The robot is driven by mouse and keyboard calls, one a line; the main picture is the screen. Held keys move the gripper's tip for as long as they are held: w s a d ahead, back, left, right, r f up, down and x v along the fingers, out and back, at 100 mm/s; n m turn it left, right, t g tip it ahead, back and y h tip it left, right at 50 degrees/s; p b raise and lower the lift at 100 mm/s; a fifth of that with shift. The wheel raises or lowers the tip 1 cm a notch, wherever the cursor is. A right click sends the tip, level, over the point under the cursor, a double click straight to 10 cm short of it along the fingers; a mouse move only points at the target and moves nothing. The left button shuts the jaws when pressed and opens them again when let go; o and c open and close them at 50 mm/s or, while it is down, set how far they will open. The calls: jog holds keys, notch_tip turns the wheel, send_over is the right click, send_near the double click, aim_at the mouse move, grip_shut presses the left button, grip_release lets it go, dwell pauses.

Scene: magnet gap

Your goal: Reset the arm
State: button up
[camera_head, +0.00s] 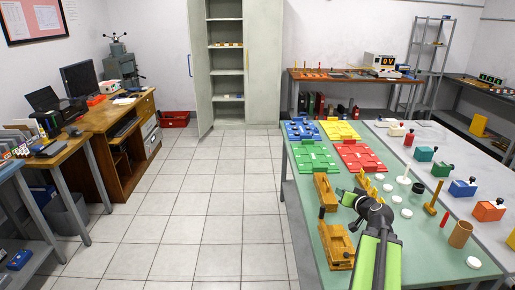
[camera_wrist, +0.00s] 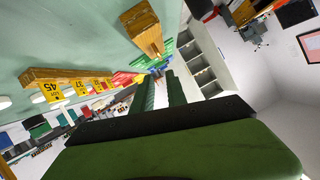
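My gripper (camera_head: 352,197) is at the end of my green arm, above the green table top (camera_head: 416,262) on the right of the head view. In the wrist view its two green fingers (camera_wrist: 160,78) lie side by side with a pale gap between them, and I see nothing held. In the head view the fingers are small and partly covered by the dark wrist.
Wooden blocks (camera_head: 336,246) stand left of my arm, and yellow numbered tags (camera_wrist: 52,92) sit on a wooden strip close by. Coloured trays (camera_head: 314,158) lie behind. White discs, a wooden cup (camera_head: 460,234) and coloured boxes stand right. The tiled floor (camera_head: 205,205) is clear.

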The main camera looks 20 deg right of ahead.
jog(key=w+a+n+y, duration=0.2)
jog(key=w+a, duration=0.3)
jog(key=a, duration=0.4)
jog(key=w+a+n+y, duration=0.1)
jog(key=w+a+y, duration=0.1)
jog(key=w+a, duration=0.5)
jog(key=a+f+n+g+y, duration=0.2)
jog(key=a+f+n, duration=0.1)
jog(key=a, duration=0.8)
jog(key=a+f+n+g+y, duration=0.1)
jog(key=a+f+n, duration=0.1)
jog(key=a, duration=0.9)
jog(key=s+a+f+n+g+h, duration=0.1)
jog(key=s+a+f+n+g, duration=0.1)
jog(key=s+a+f+g, duration=0.65)
jog(key=s+d+f+m+g+h, duration=0.2)
jog(key=s+d+m+h, duration=0.1)
jog(key=s, duration=0.5)
notch_tip(320, 180, up, 13)
jog(key=p, duration=1.2)
jog(key=shift+s+a+f+m, duration=0.15)
jog(key=shift+s+m, duration=0.1)
jog(key=shift+m, duration=0.05)
